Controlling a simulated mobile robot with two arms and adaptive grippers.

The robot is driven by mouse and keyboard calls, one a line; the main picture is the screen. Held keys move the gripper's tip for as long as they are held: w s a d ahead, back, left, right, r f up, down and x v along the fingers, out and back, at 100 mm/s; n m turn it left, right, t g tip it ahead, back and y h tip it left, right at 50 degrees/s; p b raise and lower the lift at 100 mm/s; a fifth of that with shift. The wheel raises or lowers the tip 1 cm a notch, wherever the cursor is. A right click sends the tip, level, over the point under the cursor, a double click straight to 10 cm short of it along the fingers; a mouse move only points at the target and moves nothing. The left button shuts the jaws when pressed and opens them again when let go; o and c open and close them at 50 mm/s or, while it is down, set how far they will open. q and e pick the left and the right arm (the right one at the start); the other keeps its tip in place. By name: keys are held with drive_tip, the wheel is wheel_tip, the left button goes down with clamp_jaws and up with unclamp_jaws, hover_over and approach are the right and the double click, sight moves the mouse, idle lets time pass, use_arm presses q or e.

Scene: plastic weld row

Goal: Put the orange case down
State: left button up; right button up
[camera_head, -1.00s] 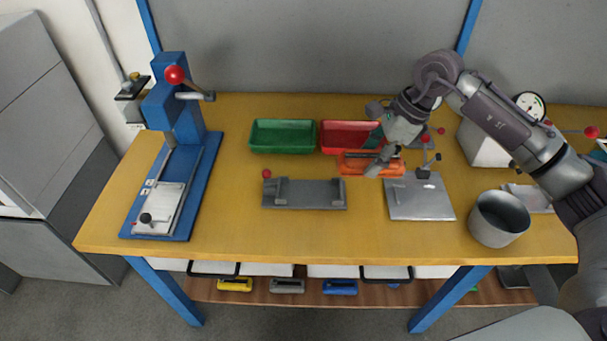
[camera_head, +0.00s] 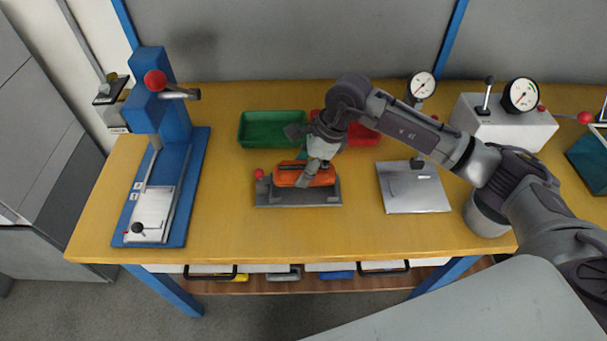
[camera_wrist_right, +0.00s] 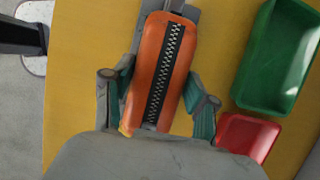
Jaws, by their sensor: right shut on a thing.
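The orange case (camera_head: 290,175) is over the grey fixture (camera_head: 298,199) near the middle of the table. I cannot tell whether it rests on the fixture or hangs just above it. My right gripper (camera_head: 312,172) is shut on the case at its right part. In the right wrist view the orange case (camera_wrist_right: 152,60), with a dark zip-like strip down its middle, lies between the fingers of my right gripper (camera_wrist_right: 158,108). Part of the fixture shows beyond the case's far end. My left gripper is not in view.
A green tray (camera_head: 256,132) and a partly hidden red tray (camera_head: 364,138) stand behind the fixture. A red knob (camera_head: 259,173) is at its left. The blue press (camera_head: 190,190) is at left; a grey plate (camera_head: 412,190) is at right.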

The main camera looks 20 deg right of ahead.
wheel_tip(320, 180, down, 3)
drive_tip(key=shift+f+p, duration=0.1)
drive_tip(key=shift+p, duration=0.35)
drive_tip(key=shift+f, duration=0.55)
drive_tip(key=o, duration=1.2)
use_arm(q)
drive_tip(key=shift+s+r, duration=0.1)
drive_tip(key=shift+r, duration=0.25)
use_arm(e)
drive_tip(key=shift+r, duration=0.1)
